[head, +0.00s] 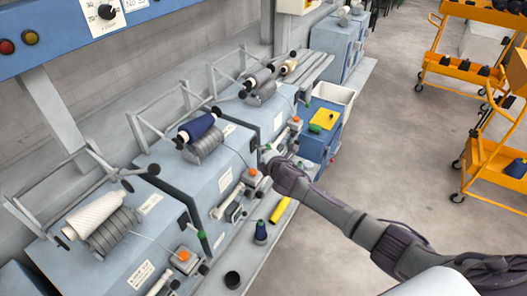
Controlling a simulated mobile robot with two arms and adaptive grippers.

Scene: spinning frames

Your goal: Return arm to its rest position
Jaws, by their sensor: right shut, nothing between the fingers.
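My right arm reaches in from the lower right corner, stretched out over the spinning machines' front. My right gripper (266,153) is at its far end, close to the front of the middle blue machine (180,167). It is small in the picture and looks shut, with nothing seen in it. Whether it touches the machine I cannot tell. My left gripper is not in view.
Machines carry a white bobbin (97,214) and a navy bobbin (198,125). A dark blue cone (261,230) and a yellow object (281,210) lie along the front ledge. Orange carts (480,75) stand at the right. The grey floor (400,150) between is free.

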